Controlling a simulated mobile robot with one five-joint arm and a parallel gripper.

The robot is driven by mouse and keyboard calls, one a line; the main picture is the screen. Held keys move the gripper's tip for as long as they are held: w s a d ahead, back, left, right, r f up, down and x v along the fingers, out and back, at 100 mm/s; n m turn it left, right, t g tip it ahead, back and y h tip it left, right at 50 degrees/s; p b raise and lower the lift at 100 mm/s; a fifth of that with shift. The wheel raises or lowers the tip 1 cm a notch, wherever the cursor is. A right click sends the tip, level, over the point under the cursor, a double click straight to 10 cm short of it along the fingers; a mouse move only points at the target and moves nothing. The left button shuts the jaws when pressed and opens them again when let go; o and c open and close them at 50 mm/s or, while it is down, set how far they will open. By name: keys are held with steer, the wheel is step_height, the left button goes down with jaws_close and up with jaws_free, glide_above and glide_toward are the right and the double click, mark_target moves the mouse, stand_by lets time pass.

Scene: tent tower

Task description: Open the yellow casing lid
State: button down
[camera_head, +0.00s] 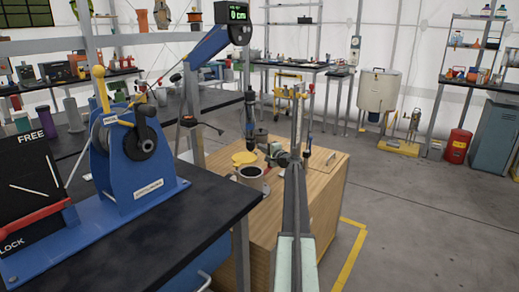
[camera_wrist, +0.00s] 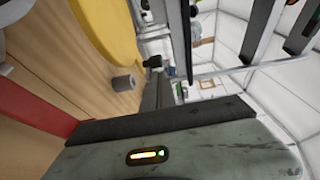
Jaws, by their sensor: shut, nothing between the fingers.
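The yellow lid (camera_head: 243,158) shows as a flat yellow disc on the wooden cabinet, just behind a round grey casing (camera_head: 250,182) with a dark open top. Whether the lid is hinged to the casing I cannot tell. In the wrist view a large curved yellow piece (camera_wrist: 108,32) fills the upper left, with a small grey cylindrical knob (camera_wrist: 123,83) beside it on the wood. My gripper (camera_head: 272,150) is shut and empty, close to the right of the yellow lid. Its fingertips are small and hard to make out in the head view.
The wooden cabinet (camera_head: 310,195) has free top at its right. A dark bench (camera_head: 130,240) with a blue winch stand (camera_head: 138,165) is close on the left. A red strip (camera_wrist: 30,108) lies at the left in the wrist view. Floor at right is open.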

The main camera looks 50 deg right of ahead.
steer(key=s+d, duration=0.2)
steer(key=s, duration=1)
steer(key=shift+s+d+r, duration=0.2)
steer(key=shift+d+r, duration=0.1)
steer(key=shift+d, duration=0.1)
